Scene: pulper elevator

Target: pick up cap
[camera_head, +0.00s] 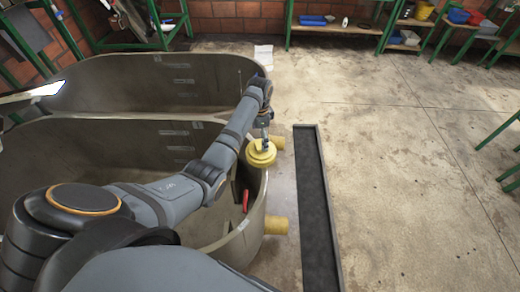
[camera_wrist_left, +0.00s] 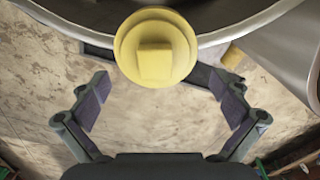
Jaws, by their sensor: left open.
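The round yellow cap (camera_head: 261,155) shows at the right end of the nearer tank, just below my left gripper (camera_head: 264,138). In the left wrist view the cap (camera_wrist_left: 157,47) is a yellow disc with a raised square grip, at the top centre. My left gripper (camera_wrist_left: 162,92) has its two fingers spread wide, one on each side and lower in the picture than the cap. Nothing is between the fingers, and no contact with the cap shows. My right gripper is in neither view.
Two large grey-brown tanks (camera_head: 150,82) fill the left side. A yellow pipe stub (camera_head: 276,225) sticks out of the near tank's end, near a red part (camera_head: 245,200). A dark floor channel (camera_head: 318,215) runs alongside. The concrete floor to the right is clear.

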